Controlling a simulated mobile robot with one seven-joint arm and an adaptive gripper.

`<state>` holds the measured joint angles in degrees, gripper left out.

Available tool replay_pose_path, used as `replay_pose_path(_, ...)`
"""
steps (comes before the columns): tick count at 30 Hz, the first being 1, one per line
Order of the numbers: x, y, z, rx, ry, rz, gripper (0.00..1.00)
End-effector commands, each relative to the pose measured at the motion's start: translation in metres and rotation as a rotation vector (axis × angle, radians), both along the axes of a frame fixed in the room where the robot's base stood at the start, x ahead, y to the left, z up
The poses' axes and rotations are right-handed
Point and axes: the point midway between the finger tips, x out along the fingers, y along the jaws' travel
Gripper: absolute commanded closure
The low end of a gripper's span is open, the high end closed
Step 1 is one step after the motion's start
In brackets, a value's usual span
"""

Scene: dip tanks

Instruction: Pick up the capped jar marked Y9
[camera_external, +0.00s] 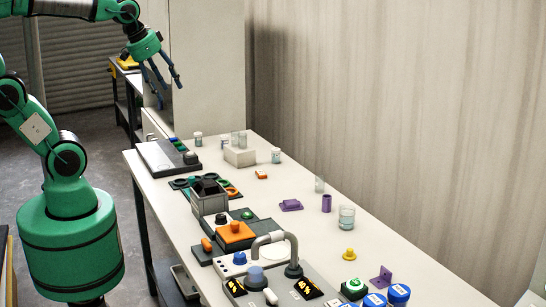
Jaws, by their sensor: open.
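My gripper (169,94) is open and empty, pointing down, high up near the far end of the bench and well above its surface. No jar is near its fingers. Several small clear jars stand upright on the bench: one at the far end (198,139), one right of the pale block (276,156), and a larger one (347,217) near the back edge. Two round blue-topped pieces with white markings (375,301) (399,294) are at the near end. No marking is legible enough to read Y9, so I cannot tell which is that jar.
The long white bench (300,240) runs from the far wall towards the camera. A pale block (240,156) holds glass tubes. A curved grey pipe (272,240), an orange-topped box (236,234) and a dark box (208,197) crowd the front side. Purple pieces (291,205) lie towards the back.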

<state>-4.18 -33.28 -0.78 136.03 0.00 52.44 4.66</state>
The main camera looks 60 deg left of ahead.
Motion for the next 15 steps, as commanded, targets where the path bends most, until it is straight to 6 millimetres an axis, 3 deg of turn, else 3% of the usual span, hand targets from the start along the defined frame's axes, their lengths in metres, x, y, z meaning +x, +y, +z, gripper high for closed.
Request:
replay_pose_path(6,0.047,0.025,0.021,0.02,0.037,0.001,0.47)
replay_pose_path(15,0.11,0.067,0.038,0.042,0.084,0.0,0.47)
